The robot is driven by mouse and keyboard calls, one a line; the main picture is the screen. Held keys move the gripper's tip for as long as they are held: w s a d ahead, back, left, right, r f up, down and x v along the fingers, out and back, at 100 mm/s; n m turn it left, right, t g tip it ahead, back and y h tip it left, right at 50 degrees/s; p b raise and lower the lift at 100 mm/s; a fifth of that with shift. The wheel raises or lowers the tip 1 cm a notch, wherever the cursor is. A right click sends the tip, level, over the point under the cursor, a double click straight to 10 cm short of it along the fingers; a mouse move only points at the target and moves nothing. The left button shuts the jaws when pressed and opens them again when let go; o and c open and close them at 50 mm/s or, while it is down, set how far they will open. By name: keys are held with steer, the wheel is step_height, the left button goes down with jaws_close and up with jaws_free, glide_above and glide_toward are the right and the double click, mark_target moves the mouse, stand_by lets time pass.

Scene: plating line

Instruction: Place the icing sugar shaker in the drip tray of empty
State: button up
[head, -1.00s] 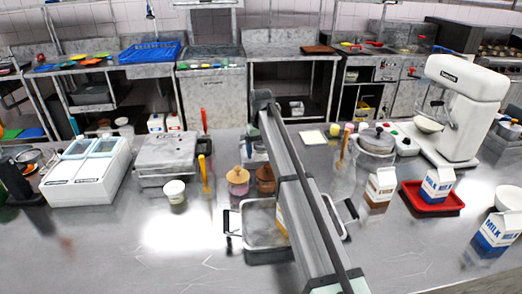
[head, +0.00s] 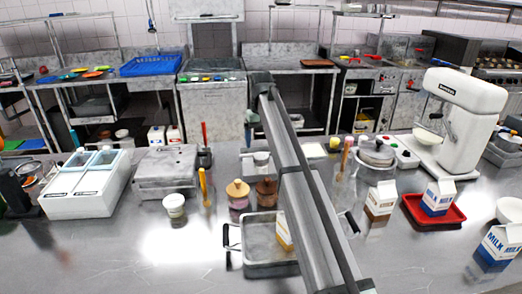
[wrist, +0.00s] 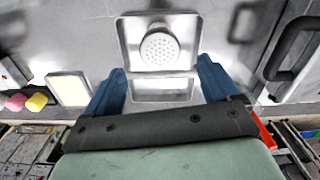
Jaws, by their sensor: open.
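The icing sugar shaker (wrist: 160,47), silver with a round perforated top, stands upright inside a square metal tray (wrist: 126,30) in the wrist view. Just beyond it is a second, smaller metal tray (wrist: 163,90) that looks empty. I cannot tell from markings which is the drip tray. My gripper (wrist: 160,82) is open, its two blue fingers apart and clear of the shaker. In the head view my arm hides most of this spot; a silver top, likely the shaker's (head: 261,158), shows beside it, and a blue finger (head: 249,118) shows above.
A metal pan with black handles (head: 268,268) sits in front, partly hidden by my arm. A cream board (wrist: 68,90) lies beside the trays. Milk cartons, a red tray (head: 430,222) and a white mixer (head: 462,120) are right.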

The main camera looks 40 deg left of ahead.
steer(key=shift+r, duration=0.95)
